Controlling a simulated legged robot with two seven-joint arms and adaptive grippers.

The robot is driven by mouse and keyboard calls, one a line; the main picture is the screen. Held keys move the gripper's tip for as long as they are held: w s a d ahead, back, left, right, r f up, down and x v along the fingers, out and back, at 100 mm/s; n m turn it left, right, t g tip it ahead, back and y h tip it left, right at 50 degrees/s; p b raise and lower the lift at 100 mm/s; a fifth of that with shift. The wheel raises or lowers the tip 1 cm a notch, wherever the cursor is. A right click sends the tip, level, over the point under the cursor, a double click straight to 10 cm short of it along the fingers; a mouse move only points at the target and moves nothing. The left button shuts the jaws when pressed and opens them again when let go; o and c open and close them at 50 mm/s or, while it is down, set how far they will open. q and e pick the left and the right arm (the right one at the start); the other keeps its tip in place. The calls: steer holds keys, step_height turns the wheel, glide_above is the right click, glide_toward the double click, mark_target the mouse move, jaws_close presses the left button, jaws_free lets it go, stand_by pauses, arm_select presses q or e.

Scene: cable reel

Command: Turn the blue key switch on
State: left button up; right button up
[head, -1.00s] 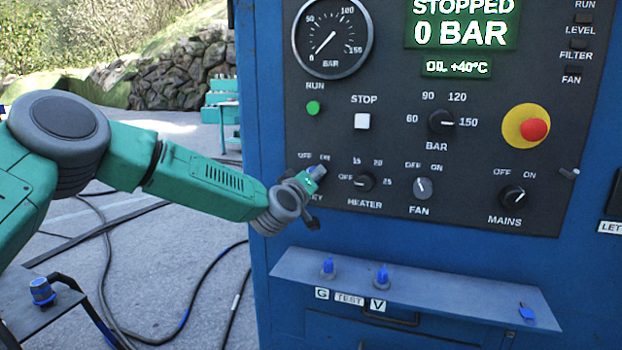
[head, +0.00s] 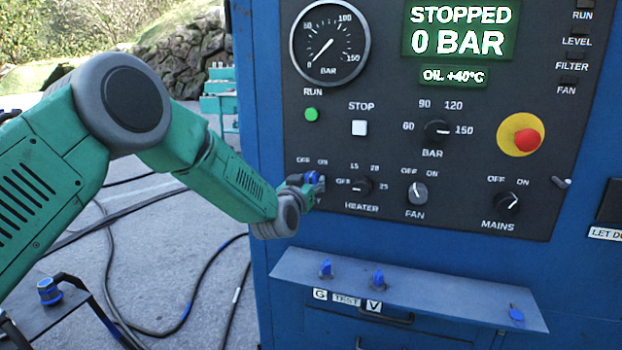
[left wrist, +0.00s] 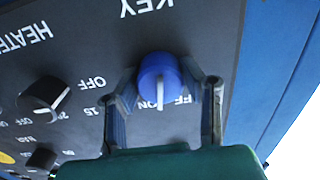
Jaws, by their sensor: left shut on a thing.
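In the left wrist view, which is upside down, the pointer points down between the OFF and ON labels, close to ON. In the head view the switch (head: 311,177) is mostly hidden by my left gripper (head: 314,188). In the left wrist view my left gripper (left wrist: 165,88) has one finger on each side of the knob and is shut on it. My right gripper is not in view.
The heater knob (head: 362,186), fan knob (head: 417,194) and mains knob (head: 507,201) sit to the right. Above are the green run button (head: 311,114) and white stop button (head: 359,128). A blue shelf (head: 420,290) juts out below. The display (head: 460,30) reads STOPPED, 0 BAR.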

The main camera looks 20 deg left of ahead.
arm_select(q)
steer(key=shift+w+r+m+p, duration=0.15)
steer(key=shift+r+m, duration=0.1)
steer(key=shift+m, duration=0.6)
steer(key=shift+r+m+p, duration=0.15)
steer(key=shift+r+m, duration=0.1)
steer(key=shift+m, duration=0.6)
steer(key=o, duration=1.1)
steer(key=shift+c, duration=0.2)
steer(key=shift+o, duration=0.4)
steer(key=shift+d+f, duration=0.1)
steer(key=shift+f, duration=0.15)
steer(key=s, duration=1.2)
steer(key=shift+s, duration=0.1)
